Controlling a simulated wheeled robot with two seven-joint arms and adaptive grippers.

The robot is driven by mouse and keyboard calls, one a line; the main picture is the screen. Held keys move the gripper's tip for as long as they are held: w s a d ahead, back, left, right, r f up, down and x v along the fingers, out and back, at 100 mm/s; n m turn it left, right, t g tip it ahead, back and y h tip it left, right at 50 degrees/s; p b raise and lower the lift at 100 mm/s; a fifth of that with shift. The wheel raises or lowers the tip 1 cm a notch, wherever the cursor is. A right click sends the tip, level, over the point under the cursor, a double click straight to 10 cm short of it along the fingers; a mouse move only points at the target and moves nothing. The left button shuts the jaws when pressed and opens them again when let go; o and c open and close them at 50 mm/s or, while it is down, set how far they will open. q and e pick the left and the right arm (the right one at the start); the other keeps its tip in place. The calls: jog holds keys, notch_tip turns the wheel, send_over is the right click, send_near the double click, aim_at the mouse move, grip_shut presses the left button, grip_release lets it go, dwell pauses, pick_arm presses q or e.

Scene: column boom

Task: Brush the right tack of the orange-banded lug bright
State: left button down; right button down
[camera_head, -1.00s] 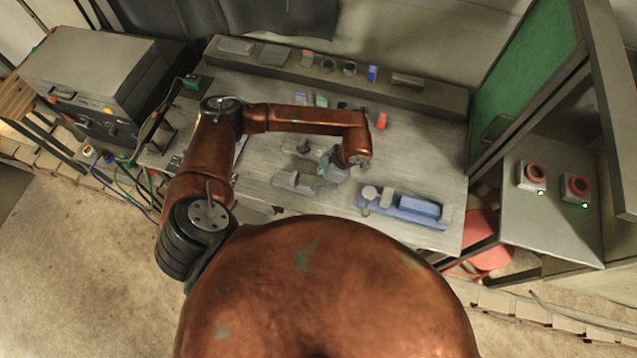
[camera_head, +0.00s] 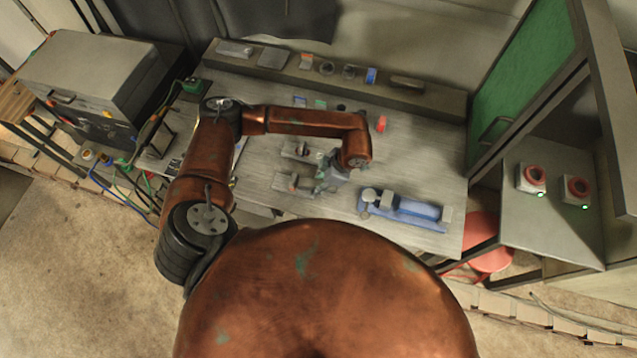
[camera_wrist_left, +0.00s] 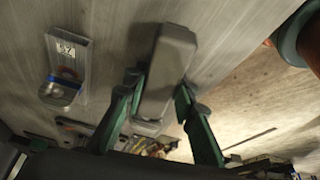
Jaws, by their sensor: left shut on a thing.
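My left gripper (camera_head: 330,180) is low over the middle of the bench in the head view. In the left wrist view, its green fingers (camera_wrist_left: 158,88) are shut on a long grey block, which looks like the brush (camera_wrist_left: 170,60). The brush's bristles are hidden. Two small lug plates lie left of the gripper in the head view, a rear one (camera_head: 298,150) and a front one (camera_head: 288,184). In the left wrist view, a labelled plate (camera_wrist_left: 75,52) with a round post and a blue band lies apart from the brush. I cannot tell which lug is orange-banded. My right gripper is out of view.
A blue tray (camera_head: 415,211) lies right of the gripper. A red object (camera_head: 381,124) stands behind it. A shelf (camera_head: 435,99) with small items runs along the back. A grey machine (camera_head: 90,75) with cables is left; two red buttons (camera_head: 532,176) are right.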

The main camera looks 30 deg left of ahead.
pick_arm(q)
jog(key=shift+s+p+v, duration=0.15)
jog(key=shift+p+v, duration=0.4)
jog(key=shift+v, duration=0.95)
jog(key=shift+s+p+v, duration=0.1)
jog(key=shift+p+v, duration=0.4)
jog(key=shift+v, duration=1)
jog(key=shift+a, duration=0.1)
jog(key=shift+s+a+f+b, duration=0.1)
jog(key=shift+a+f+b, duration=0.15)
jog(key=shift+f+b, duration=0.4)
jog(key=shift+m+t, duration=0.3)
jog(key=shift+m, duration=0.6)
jog(key=shift+s+b+x, duration=0.2)
jog(key=shift+b+x, duration=0.65)
jog(key=shift+x, duration=0.25)
jog(key=shift+s+b+x, duration=0.2)
jog(key=shift+b+x, duration=0.65)
jog(key=shift+x, duration=0.25)
jog(key=shift+d, duration=0.1)
jog(key=shift+f, duration=0.3)
jog(key=shift+w+b, duration=0.15)
jog(key=shift+b, duration=0.2)
